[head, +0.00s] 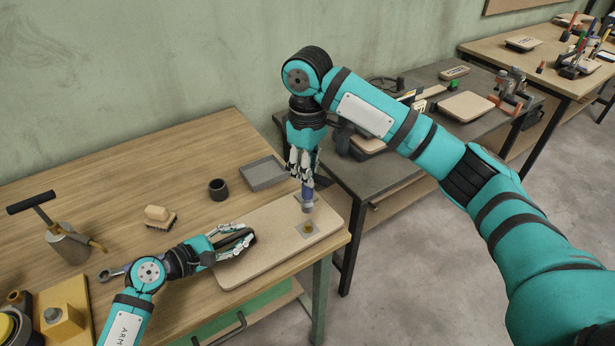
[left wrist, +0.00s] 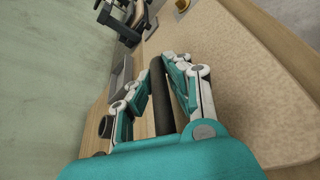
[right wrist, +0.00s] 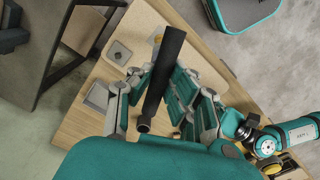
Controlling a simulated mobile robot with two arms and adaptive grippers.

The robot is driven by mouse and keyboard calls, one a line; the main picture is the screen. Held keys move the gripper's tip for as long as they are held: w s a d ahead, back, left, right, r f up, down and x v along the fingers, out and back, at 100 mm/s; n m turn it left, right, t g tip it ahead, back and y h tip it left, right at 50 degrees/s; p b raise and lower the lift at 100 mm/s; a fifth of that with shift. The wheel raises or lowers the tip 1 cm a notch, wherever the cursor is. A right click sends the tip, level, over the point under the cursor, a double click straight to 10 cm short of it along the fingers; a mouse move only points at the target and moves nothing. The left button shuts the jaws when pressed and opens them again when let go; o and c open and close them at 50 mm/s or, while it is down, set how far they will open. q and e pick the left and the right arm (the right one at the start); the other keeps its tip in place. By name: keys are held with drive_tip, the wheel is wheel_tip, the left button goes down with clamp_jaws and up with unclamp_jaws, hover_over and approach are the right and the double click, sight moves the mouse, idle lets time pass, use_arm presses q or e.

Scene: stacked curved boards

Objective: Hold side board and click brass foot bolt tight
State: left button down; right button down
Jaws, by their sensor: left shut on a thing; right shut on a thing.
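The pale board with rounded corners (head: 270,222) lies flat near the front corner of the wooden bench. My left gripper (head: 246,240) is shut on a dark bar-shaped handle (left wrist: 160,95) at the board's left part. My right gripper (head: 303,178) is shut on an upright tool (head: 308,194), bluish in the head view, dark in the right wrist view (right wrist: 165,75). The tool's lower end is above or at the bolt; contact is unclear.
A grey tray (head: 263,174) and a dark cup (head: 218,189) stand behind the board. A dark second table (head: 385,175) stands to the right, past a floor gap.

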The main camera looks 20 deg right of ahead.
idle(0.3)
use_arm(q)
drive_tip(key=c, duration=1.2)
unclamp_jaws()
drive_tip(key=v, duration=1)
drive_tip(key=shift+s+a, duration=0.2)
drive_tip(key=shift+a, duration=0.1)
drive_tip(key=shift+s+a+r, duration=0.3)
drive_tip(key=shift+a, duration=0.2)
